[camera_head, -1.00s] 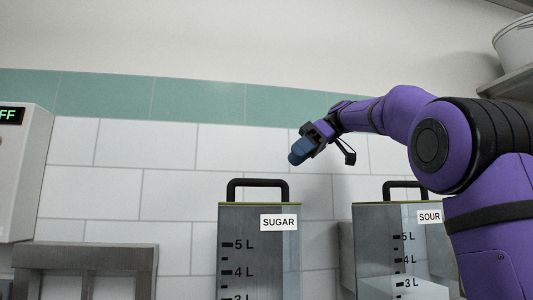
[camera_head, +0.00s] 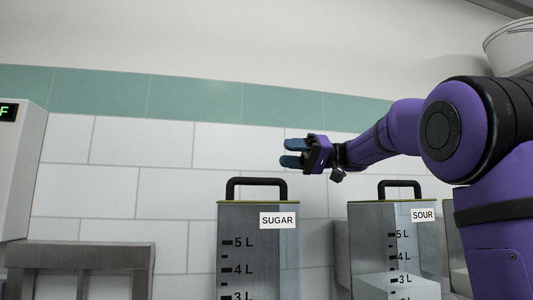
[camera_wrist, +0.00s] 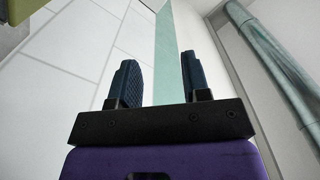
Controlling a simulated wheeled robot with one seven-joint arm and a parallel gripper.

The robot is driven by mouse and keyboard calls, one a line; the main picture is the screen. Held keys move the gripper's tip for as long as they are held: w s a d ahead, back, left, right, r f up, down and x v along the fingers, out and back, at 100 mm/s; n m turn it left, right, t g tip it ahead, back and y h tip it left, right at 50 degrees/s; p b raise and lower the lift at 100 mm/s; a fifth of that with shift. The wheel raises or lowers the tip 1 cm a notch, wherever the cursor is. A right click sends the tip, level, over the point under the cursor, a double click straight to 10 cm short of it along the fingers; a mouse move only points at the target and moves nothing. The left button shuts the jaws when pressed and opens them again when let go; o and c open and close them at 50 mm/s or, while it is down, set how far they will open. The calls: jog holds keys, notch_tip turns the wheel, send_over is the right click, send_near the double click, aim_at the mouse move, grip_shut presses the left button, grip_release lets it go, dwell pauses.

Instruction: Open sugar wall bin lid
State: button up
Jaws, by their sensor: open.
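The sugar bin (camera_head: 240,252) is a tall grey container with a white SUGAR label (camera_head: 278,220) and litre marks on its front. Its lid is down, with a black loop handle (camera_head: 257,188) upright on top. My gripper (camera_head: 290,153) is above and a little right of that handle, apart from it. Its two blue fingers point left, one above the other, spread with nothing between them. In the wrist view, the blue fingers (camera_wrist: 157,85) stand apart and empty. A yellow-green edge (camera_wrist: 18,10) at the wrist view's top left may be part of a bin lid; I cannot tell.
The sour bin (camera_head: 370,235) with its own black handle (camera_head: 400,189) stands to the right, below my arm. A white machine (camera_head: 22,170) and a grey frame (camera_head: 80,256) are at left. The tiled wall (camera_head: 120,140) is behind. A bowl (camera_head: 510,45) is at upper right.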

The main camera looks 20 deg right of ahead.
jog(key=w+a, duration=0.1)
jog(key=a, duration=0.5)
jog(key=shift+w, duration=0.1)
grip_shut()
jog(key=c, duration=0.7)
grip_release()
jog(key=o, duration=0.7)
jog(key=shift+d, duration=0.15)
jog(key=s+d, duration=0.2)
jog(key=d, duration=0.8)
jog(key=shift+d, duration=0.2)
